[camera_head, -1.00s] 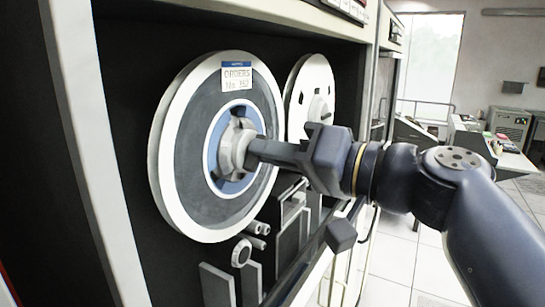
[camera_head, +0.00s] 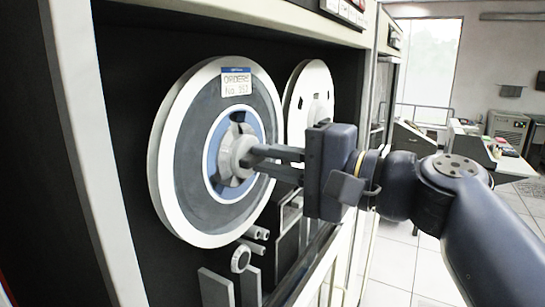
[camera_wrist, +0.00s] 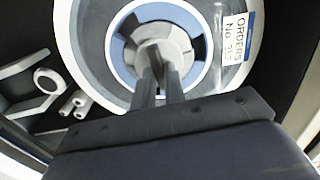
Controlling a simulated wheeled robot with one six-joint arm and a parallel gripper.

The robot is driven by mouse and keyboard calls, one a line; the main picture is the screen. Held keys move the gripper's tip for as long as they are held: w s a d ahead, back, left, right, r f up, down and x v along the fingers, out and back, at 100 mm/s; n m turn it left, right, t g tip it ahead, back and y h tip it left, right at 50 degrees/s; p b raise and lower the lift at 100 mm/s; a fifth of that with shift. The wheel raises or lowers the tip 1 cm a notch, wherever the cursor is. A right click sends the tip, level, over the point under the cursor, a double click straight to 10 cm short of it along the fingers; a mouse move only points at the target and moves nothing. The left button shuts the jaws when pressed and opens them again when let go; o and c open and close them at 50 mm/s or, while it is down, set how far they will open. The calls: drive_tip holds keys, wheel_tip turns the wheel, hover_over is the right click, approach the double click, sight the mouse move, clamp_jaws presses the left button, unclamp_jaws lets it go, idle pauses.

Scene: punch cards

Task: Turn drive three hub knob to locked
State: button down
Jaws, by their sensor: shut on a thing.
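The hub knob (camera_head: 236,157) is a pale grey knob at the centre of the near tape reel (camera_head: 180,208), inside a blue ring. The reel has a white rim and a label (camera_head: 236,82) reading "ORDERS". My gripper (camera_head: 250,160) reaches in from the right with its two fingers at the knob, shut on it. In the wrist view the fingers (camera_wrist: 160,78) meet the knob (camera_wrist: 150,45) in the middle of the blue ring. The fingertips partly hide the knob's face. No lock marking is readable.
A second white reel (camera_head: 311,82) sits behind to the right in the dark cabinet bay. Rollers and guides (camera_head: 241,258) are below the near reel. The pale cabinet frame (camera_head: 95,130) borders the left. Tiled floor lies open to the right.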

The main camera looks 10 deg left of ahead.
drive_tip(key=shift+m, duration=0.3)
idle(0.4)
drive_tip(key=c, duration=1.5)
unclamp_jaws()
drive_tip(key=shift+o, duration=0.2)
drive_tip(key=shift+d, duration=0.15)
drive_tip(key=b+v, duration=0.2)
drive_tip(key=v, duration=0.8)
drive_tip(key=shift+s+d+b, duration=0.15)
drive_tip(key=shift+d+b, duration=0.05)
drive_tip(key=shift+b, duration=0.1)
drive_tip(key=shift+p+x, duration=1.35)
drive_tip(key=shift+x, duration=4.05)
